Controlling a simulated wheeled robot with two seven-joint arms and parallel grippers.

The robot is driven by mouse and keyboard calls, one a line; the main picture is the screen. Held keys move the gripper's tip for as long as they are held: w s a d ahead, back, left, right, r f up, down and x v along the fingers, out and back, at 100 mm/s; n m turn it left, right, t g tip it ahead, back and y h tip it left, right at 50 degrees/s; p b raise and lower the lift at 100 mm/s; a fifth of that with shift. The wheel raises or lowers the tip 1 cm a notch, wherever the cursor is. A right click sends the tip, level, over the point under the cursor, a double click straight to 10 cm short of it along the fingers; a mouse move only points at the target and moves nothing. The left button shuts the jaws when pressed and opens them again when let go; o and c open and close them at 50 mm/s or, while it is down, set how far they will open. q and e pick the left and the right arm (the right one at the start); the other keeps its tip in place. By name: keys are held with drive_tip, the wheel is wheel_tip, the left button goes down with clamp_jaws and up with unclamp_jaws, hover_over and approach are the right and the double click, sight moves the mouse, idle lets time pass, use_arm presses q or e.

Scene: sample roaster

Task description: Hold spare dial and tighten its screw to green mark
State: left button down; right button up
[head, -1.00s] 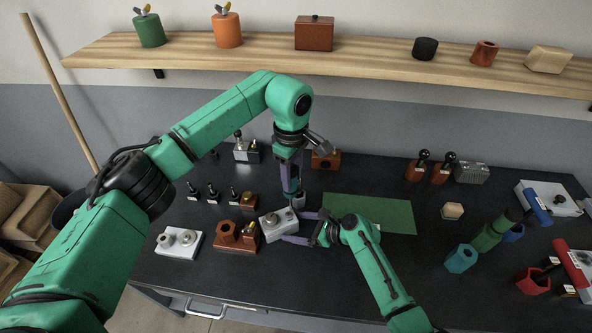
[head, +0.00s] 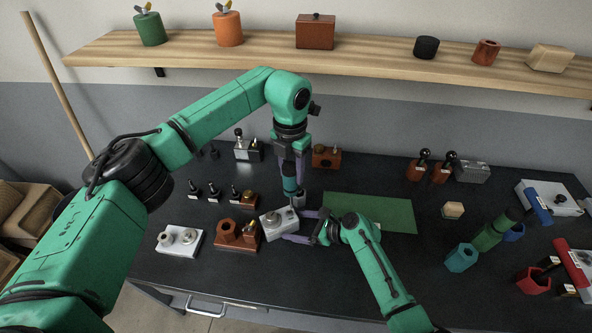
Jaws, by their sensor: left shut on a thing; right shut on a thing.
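The spare dial (head: 274,227), seen as a pale grey block with a small round knob on top, sits low over the black bench near the middle. My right gripper (head: 297,226) comes from the right and is shut on it, purple fingers on its far and near sides. My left gripper (head: 291,172) points down above the dial's right end. It is shut on a teal-handled driver (head: 291,187) held upright. The driver's lower end meets a small grey piece (head: 298,200) by the dial's far right corner. The screw and green mark are too small to make out.
A second pale block with two knobs (head: 168,246) and a brown wooden holder (head: 224,241) stand left of the dial. Several black-knobbed pegs (head: 214,194) stand behind. A green mat (head: 385,213) lies right. Coloured tools and fixtures crowd the far right.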

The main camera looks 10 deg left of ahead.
use_arm(q)
drive_tip(key=shift+a, duration=0.1)
drive_tip(key=shift+s+a, duration=0.25)
drive_tip(key=shift+a, duration=0.05)
drive_tip(key=shift+f, duration=1)
idle(0.4)
